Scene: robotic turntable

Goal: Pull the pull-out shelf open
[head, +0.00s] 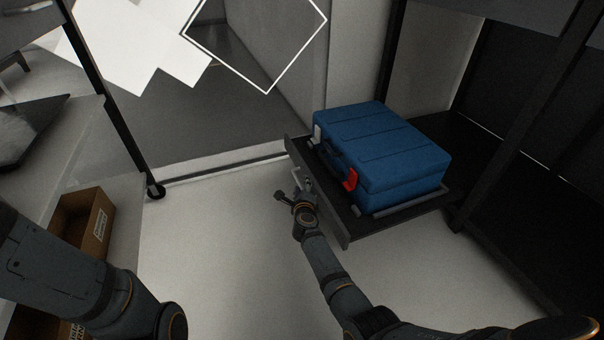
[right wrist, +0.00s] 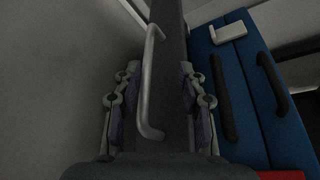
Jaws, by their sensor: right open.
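The pull-out shelf (head: 344,226) is a dark drawer-like tray with a grey front, at the right of the middle in the head view. It stands out from the dark rack and carries a blue case (head: 385,150). A light bar handle (head: 297,176) is on its front. My right gripper (head: 300,190) is at this front, by the handle. In the right wrist view the handle (right wrist: 147,92) lies between the two spread fingers of the right gripper (right wrist: 160,85), nearer the left finger. The fingers are open and not closed on it. My left gripper is out of view.
The dark rack (head: 505,178) has posts beside the shelf. The pale floor (head: 220,255) before the shelf is clear.

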